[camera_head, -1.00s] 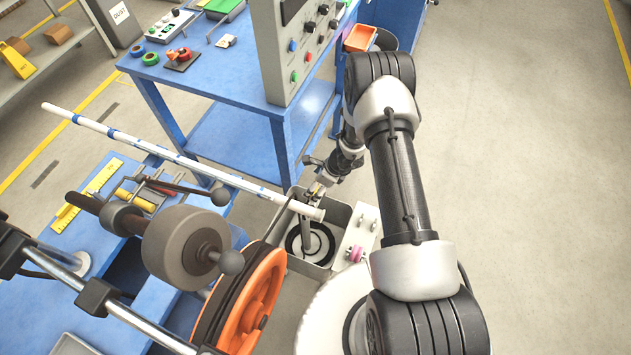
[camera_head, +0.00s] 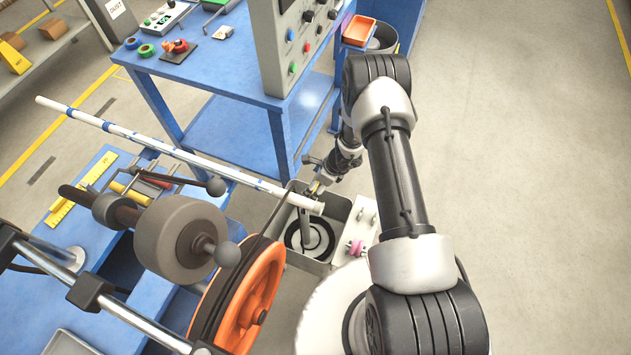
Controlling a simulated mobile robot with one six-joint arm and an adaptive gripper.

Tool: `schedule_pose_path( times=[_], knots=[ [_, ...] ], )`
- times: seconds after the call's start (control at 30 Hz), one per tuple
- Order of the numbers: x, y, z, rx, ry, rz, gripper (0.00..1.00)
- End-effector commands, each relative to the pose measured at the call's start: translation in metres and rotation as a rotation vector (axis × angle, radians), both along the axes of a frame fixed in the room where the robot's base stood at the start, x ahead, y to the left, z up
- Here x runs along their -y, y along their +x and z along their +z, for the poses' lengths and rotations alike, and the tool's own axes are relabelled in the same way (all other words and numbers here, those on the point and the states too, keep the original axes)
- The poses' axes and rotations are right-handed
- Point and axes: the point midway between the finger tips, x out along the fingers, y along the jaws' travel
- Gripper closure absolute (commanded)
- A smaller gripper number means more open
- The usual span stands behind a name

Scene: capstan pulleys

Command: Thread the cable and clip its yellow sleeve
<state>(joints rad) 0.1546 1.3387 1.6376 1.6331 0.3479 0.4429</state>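My gripper (camera_head: 316,186) is small in view at the far end of my arm, just above the near end of a white pole with blue bands (camera_head: 190,158). A small yellowish patch shows at its fingertips; I cannot tell whether it is the yellow sleeve, or whether the fingers are closed on it. A dark cable (camera_head: 266,224) rises from the orange pulley (camera_head: 248,300) toward the pole's end near my gripper. A grey open box (camera_head: 337,205) below the gripper holds a dark coiled ring (camera_head: 318,240). A clip cannot be made out clearly.
A white plate with pegs and a pink piece (camera_head: 355,246) stands right of the box. A grey roller (camera_head: 180,238) on a shaft is at the left front. A blue bench (camera_head: 215,75) with a control panel (camera_head: 290,50) stands behind. Open floor lies right.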

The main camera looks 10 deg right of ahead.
Motion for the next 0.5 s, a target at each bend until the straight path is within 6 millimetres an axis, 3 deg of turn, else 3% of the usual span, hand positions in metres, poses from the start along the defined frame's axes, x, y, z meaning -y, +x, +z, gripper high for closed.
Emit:
schedule_pose_path(
  times=[0.5],
  knots=[
    [-0.0001, 0.0001, -0.005, 0.0, 0.0, 0.0, 0.55]
  ],
)
